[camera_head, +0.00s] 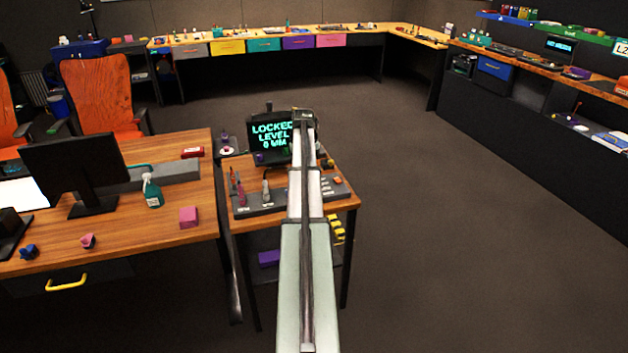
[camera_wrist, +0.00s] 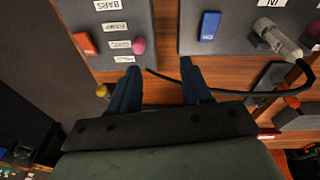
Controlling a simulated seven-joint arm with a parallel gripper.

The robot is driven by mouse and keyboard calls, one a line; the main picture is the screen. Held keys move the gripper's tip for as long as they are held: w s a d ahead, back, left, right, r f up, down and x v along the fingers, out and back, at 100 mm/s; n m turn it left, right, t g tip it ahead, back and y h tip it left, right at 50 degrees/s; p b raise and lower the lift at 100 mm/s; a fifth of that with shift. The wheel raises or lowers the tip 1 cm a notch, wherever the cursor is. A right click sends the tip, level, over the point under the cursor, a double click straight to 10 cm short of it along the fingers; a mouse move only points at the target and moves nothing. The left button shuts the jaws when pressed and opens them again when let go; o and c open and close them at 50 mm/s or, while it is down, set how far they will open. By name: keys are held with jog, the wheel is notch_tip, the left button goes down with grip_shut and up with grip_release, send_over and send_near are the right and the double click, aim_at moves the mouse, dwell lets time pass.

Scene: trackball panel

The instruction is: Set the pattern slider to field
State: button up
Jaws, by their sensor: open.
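A grey panel (camera_wrist: 85,12) at the upper left of the wrist view carries a column of white labels. The top label (camera_wrist: 108,5) reads BARS; the lower ones are too blurred to read surely. A pink knob (camera_wrist: 138,45) sits right of the lowest labels and an orange block (camera_wrist: 84,42) left of them. I cannot tell which is the slider's handle. My gripper (camera_wrist: 160,66) is open and empty, its two dark blue fingers over the wooden top, near the pink knob. In the head view my arm hides part of the control panel (camera_head: 250,207).
A second grey panel (camera_wrist: 235,40) with a blue button (camera_wrist: 208,26) and a plug (camera_wrist: 280,40) is to the right. A black cable (camera_wrist: 245,92) runs past my fingers. A monitor (camera_head: 268,131) reads LOCKED LEVEL 0 MM. A desk (camera_head: 150,240) stands left; the floor right is clear.

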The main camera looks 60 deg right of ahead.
jog(key=s+d+r+n+g+y, duration=0.1)
jog(key=d+r+n+y, duration=0.1)
jog(key=d+r, duration=0.25)
jog(key=f, duration=1.3)
jog(key=shift+s+a, duration=0.1)
jog(key=shift+s, duration=0.1)
grip_shut()
dwell(0.3)
